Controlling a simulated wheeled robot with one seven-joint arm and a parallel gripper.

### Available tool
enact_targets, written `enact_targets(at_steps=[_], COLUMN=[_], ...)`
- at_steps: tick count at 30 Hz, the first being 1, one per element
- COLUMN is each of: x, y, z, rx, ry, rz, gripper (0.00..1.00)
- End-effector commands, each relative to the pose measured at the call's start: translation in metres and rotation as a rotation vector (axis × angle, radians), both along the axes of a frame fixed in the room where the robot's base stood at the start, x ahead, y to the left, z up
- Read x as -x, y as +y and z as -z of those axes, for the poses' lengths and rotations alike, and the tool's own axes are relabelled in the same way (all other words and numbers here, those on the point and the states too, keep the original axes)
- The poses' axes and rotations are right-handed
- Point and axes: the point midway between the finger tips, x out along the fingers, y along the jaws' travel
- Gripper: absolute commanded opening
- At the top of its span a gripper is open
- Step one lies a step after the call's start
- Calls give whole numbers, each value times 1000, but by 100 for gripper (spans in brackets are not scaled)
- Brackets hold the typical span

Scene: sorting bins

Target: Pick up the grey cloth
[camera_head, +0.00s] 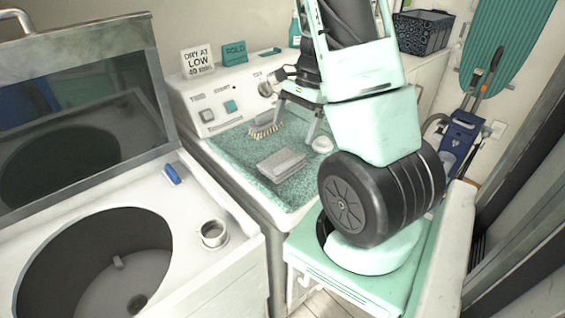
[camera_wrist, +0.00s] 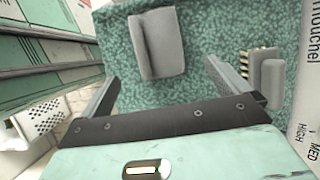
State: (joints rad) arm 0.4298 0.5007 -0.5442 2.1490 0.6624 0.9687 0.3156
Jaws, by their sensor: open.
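The grey cloth (camera_head: 281,165) lies folded on a speckled green mat (camera_head: 240,152) on top of the white machine with a control panel. It is also in the wrist view (camera_wrist: 157,45), at the top centre, lying flat on the mat. My gripper (camera_head: 294,131) is above the mat, a little behind the cloth in the head view. Its two fingers are spread wide with nothing between them. In the wrist view the cloth is ahead of the fingers, between their lines. No finger touches the cloth.
A brush (camera_head: 265,130) with pale bristles lies on the mat behind the cloth, and a small white round item (camera_head: 322,144) is right of it. An open washer tub (camera_head: 100,265) is at left. A blue brush (camera_head: 172,175) and metal cup (camera_head: 214,233) sit on the washer.

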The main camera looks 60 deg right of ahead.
Motion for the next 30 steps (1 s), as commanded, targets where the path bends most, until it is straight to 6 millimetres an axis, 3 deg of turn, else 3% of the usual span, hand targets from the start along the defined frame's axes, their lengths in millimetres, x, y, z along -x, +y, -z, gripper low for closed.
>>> enact_targets(at_steps=[6, 14, 21, 30], x=[-2, -4, -6, -7], y=[14, 24, 40, 43], z=[33, 48, 79, 86], rx=[-2, -1, -1, 0], ry=[2, 2, 1, -2], rz=[-2, -2, -3, -2], gripper=[100, 100, 100, 100])
